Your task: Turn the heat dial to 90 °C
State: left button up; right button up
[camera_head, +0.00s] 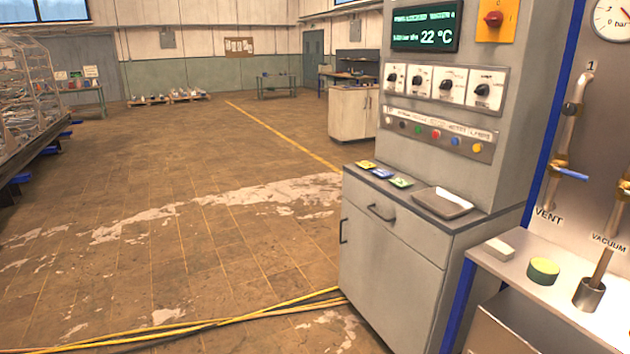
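A grey control cabinet (375,250) stands right of the middle. Its dark display (425,30) reads 22 °C in large figures; the smaller text is hard to read. Below the display is a row of several black rotary dials on white plates, from the leftmost dial (392,77) to the rightmost dial (483,91). Their labels are too small to read, so I cannot tell which is the heat dial. Neither of my grippers is in view.
A red switch (493,19) on a yellow plate and a row of coloured buttons (436,134) are on the cabinet. Yellow cables (230,314) cross the floor before it. A steel bench (500,262) with pipes stands right. Open floor lies left.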

aim_at(392, 77)
jog(key=i+j+u, duration=0.3)
jog(key=i, duration=0.65)
jog(key=i+u, duration=0.3)
jog(key=i, duration=0.65)
